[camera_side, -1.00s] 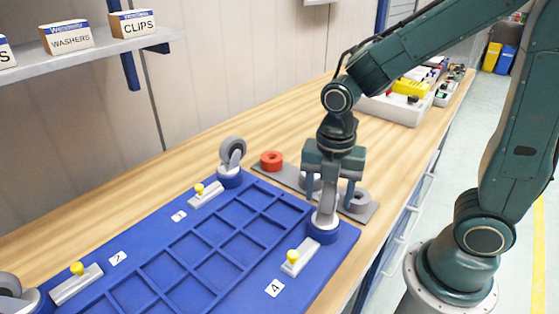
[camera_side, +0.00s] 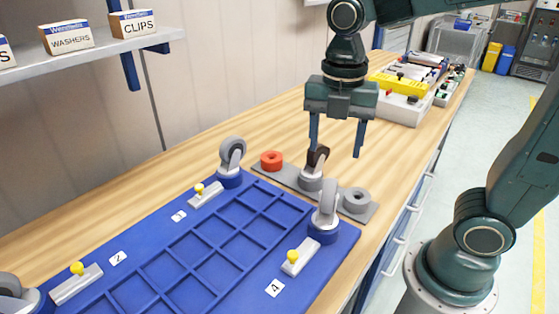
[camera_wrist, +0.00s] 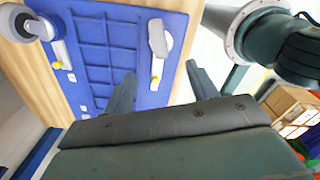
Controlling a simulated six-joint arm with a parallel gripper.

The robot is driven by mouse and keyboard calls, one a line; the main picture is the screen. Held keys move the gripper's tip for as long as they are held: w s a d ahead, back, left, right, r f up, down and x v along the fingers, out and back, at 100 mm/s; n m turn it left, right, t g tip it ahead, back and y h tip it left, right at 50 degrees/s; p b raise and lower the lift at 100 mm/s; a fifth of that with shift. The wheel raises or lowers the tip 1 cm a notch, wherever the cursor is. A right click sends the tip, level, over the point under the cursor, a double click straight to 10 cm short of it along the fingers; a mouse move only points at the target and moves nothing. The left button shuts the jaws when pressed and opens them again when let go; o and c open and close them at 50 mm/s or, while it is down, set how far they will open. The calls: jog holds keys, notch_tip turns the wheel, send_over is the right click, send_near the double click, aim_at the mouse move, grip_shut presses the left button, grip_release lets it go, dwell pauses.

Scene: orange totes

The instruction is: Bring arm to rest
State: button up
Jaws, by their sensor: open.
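My gripper (camera_side: 337,145) is open and empty, with its fingers pointing down, in the air above the grey strip (camera_side: 285,176). It is clear of the grey caster (camera_side: 329,196) that stands upright at the near right corner of the blue gridded base (camera_side: 338,252). In the wrist view my open gripper (camera_wrist: 163,82) shows, with the blue base (camera_wrist: 90,45) beyond it and a grey caster (camera_wrist: 158,38) between the fingers in the picture. My upper arm is partly out of the side view.
The strip holds a red ring (camera_side: 271,160), a dark-wheeled caster (camera_side: 316,162) and a grey ring (camera_side: 356,200). Other casters stand at the far corner (camera_side: 231,159) and left edge (camera_side: 14,289).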

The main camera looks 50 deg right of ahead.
jog(key=shift+r, duration=0.1)
dwell(0.6)
jog(key=s+d+m+t, duration=0.4)
jog(key=s+m, duration=0.4)
jog(key=m, duration=1.4)
jog(key=shift+r+t, duration=0.45)
jog(key=shift+t, duration=0.35)
